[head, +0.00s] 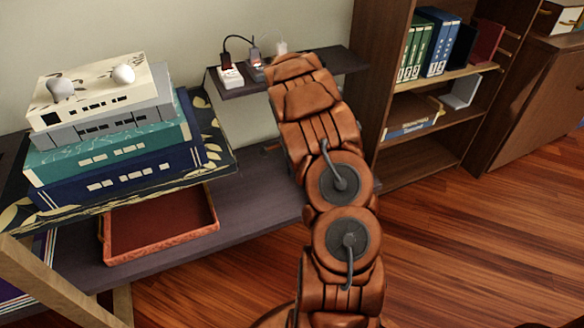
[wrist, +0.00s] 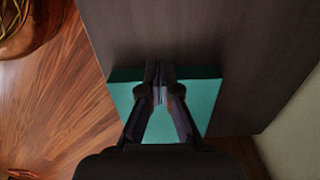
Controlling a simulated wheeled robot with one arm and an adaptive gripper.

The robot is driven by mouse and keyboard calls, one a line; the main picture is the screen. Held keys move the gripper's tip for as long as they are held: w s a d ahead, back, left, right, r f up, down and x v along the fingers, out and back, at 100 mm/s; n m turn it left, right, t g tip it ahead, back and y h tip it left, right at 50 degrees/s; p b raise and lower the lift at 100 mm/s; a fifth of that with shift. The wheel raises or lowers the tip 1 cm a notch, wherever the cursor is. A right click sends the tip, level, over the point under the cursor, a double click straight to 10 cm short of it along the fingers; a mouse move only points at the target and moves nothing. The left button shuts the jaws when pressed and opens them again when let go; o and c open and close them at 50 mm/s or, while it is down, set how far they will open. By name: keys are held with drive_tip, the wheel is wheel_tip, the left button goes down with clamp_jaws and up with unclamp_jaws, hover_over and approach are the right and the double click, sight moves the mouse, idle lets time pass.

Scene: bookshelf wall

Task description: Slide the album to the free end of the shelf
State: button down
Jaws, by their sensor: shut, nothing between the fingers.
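The album (wrist: 206,98) shows in the wrist view as a flat teal rectangle on the dark shelf board (wrist: 225,40), close to the board's lower edge in that picture. My gripper (wrist: 160,68) is over the middle of the album, its fingers together and empty. The fingertips reach the album's upper edge in that view; I cannot tell whether they touch it. The fingers and gripper body cover the album's middle. In the head view my arm hides the gripper, and I cannot make out the album there.
In the head view, a stack of large books (head: 120,150) stands left of my arm, with a red tray (head: 160,228) below. Chargers (head: 232,76) sit on a small dark shelf (head: 340,62) at the wall. A bookcase (head: 385,110) stands to the right. The wooden floor (head: 470,250) at right is clear.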

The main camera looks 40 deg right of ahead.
wheel_tip(320, 180, down, 6)
drive_tip(key=shift+f+b, duration=0.25)
drive_tip(key=shift+b, duration=0.25)
drive_tip(key=shift+s+d+f, duration=0.15)
drive_tip(key=shift+s+d, duration=0.1)
drive_tip(key=shift+d, duration=0.4)
drive_tip(key=shift+s+d+f, duration=0.1)
drive_tip(key=shift+s+d, duration=0.15)
drive_tip(key=shift+d, duration=0.35)
drive_tip(key=shift+s+d+r+b, duration=0.1)
drive_tip(key=shift+s+d+b, duration=0.1)
drive_tip(key=shift+d+b, duration=0.3)
drive_tip(key=shift+d, duration=0.15)
